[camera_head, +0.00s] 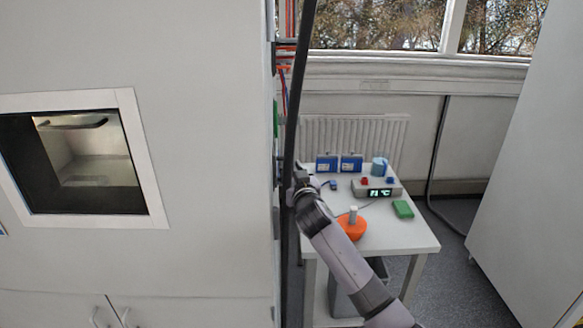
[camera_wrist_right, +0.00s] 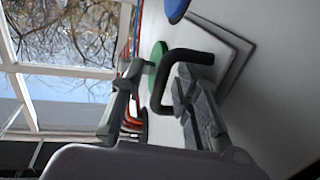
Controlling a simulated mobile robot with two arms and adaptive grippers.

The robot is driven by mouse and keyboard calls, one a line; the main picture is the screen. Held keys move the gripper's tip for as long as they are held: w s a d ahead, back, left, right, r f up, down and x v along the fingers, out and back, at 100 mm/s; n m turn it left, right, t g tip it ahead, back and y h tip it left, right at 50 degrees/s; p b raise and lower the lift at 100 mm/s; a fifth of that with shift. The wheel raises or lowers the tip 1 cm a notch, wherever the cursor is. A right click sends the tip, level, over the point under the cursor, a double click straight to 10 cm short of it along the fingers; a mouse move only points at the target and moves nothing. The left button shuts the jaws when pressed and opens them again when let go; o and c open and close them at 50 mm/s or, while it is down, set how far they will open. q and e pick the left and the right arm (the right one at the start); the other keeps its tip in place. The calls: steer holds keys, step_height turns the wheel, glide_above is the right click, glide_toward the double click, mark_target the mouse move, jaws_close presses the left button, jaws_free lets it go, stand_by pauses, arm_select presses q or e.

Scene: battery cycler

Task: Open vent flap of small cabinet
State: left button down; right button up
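The large pale cabinet (camera_head: 200,230) with a window fills the left of the head view. Its right side is seen nearly edge-on. In the right wrist view a square grey flap (camera_wrist_right: 238,62) lies on the pale wall, with a black bow handle (camera_wrist_right: 188,57) beside it. My right gripper (camera_wrist_right: 158,108) is open, its two fingers well apart. Part of the handle lies between them in the picture; I cannot tell whether they touch. In the head view this gripper (camera_head: 286,184) is at the cabinet's right side, partly hidden. My left gripper is not in view.
A green round part (camera_wrist_right: 158,58) and a blue one (camera_wrist_right: 177,9) are near the handle. A dark vertical bar (camera_head: 294,100) runs along the cabinet edge. A white table (camera_head: 405,236) with small devices and an orange object (camera_head: 352,228) stands below my right arm.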

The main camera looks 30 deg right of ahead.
jaws_close()
stand_by(0.4)
stand_by(0.5)
